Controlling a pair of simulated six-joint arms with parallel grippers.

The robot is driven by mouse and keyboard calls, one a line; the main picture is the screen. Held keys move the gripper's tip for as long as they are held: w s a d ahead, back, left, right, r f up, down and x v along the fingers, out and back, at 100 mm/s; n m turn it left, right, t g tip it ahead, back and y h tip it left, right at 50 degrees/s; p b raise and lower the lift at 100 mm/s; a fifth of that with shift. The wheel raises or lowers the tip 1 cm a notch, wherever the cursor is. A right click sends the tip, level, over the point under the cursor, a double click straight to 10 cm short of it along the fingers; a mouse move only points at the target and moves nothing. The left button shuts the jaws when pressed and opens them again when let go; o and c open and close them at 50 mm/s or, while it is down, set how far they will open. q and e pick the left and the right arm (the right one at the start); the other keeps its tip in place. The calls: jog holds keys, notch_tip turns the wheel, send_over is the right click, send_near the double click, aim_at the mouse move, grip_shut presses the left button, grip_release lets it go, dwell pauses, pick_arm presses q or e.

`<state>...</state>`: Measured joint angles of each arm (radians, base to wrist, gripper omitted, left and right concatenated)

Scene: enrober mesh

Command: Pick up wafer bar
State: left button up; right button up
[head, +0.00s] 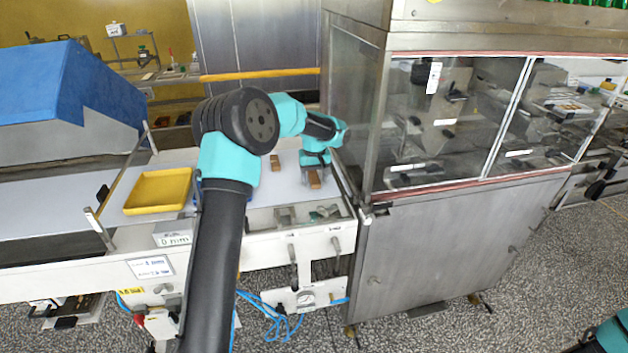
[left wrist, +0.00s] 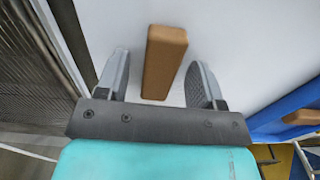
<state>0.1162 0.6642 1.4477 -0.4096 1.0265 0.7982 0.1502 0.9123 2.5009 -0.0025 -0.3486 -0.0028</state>
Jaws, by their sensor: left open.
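A brown wafer bar (head: 315,180) lies on the white belt at its right end, close to the glass-sided machine. In the left wrist view the bar (left wrist: 165,45) stands between my two grey fingers, with a gap on each side. My left gripper (head: 313,184) is open, low over the belt around this bar, and holds nothing. A second brown bar (head: 275,162) lies further left on the belt. My right gripper is not in view; only a bit of teal arm shows at the bottom right.
A yellow tray (head: 130,208) sits on the left part of the conveyor (head: 240,178). A blue-topped cover (head: 60,85) stands at the far left. The steel machine with glass panels (head: 450,120) closes off the right.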

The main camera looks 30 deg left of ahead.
aim_at(314, 178)
pick_arm(q)
jog(key=shift+c, duration=0.2)
jog(key=c, duration=0.8)
jog(key=shift+r, duration=0.1)
notch_tip(314, 178, up, 10)
jog(key=shift+f, duration=0.1)
dwell(0.4)
dwell(0.4)
